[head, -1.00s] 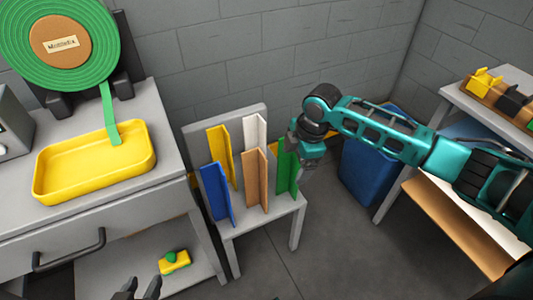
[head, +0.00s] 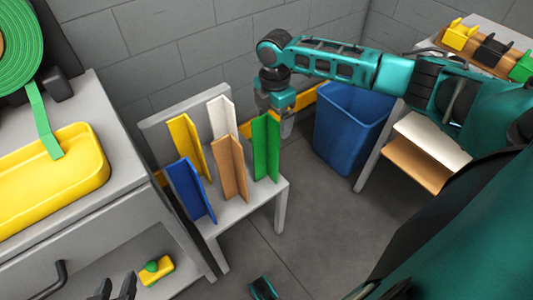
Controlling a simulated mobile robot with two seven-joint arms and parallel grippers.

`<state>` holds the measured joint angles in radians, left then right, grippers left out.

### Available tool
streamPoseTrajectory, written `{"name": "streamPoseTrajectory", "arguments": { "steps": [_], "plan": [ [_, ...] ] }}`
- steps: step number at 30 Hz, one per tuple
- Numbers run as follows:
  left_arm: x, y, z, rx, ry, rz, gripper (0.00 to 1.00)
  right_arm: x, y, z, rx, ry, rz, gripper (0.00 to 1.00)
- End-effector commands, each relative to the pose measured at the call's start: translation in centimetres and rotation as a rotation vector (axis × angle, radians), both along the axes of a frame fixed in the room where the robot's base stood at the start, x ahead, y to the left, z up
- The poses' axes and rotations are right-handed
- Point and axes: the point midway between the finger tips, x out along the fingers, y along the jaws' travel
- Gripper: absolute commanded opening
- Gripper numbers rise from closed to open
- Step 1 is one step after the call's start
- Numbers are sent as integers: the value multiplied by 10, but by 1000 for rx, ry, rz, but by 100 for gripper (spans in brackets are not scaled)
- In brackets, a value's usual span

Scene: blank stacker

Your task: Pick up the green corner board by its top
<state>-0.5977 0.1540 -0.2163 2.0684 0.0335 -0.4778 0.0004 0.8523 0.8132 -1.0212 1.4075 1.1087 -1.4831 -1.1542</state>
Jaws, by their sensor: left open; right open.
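The green corner board (head: 265,150) stands upright at the right end of a small grey stand (head: 240,200), right of the brown board. My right gripper (head: 287,128) is open and points down at the board's upper right, close to its top edge. Its fingers are small and partly hidden, so I cannot tell whether they touch the board. Nothing shows held in it. My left gripper (head: 117,287) is open and empty at the bottom left edge, well away from the boards.
Blue (head: 190,190), yellow (head: 187,145), white (head: 221,118) and brown (head: 230,168) corner boards stand close together left of the green one. A blue bin (head: 350,125) is behind to the right. A yellow tray (head: 85,180) sits on the left counter.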

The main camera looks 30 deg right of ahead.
Motion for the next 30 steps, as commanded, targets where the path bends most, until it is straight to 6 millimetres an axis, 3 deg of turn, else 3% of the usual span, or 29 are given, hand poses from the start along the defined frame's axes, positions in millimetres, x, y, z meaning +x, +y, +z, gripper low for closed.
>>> {"name": "streamPoseTrajectory", "arguments": {
  "steps": [10, 18, 30],
  "plan": [
    [1, 0, -20, -1, -3, 1, 43, -2, 1, -48, 0, 2, 0, 88],
    [4, -1, -17, -5, -10, 6, 43, -2, 0, -51, 0, 0, 1, 88],
    [5, -1, -17, -5, -11, 6, 43, -2, 0, -50, 0, 0, 0, 50]
  ]
}}
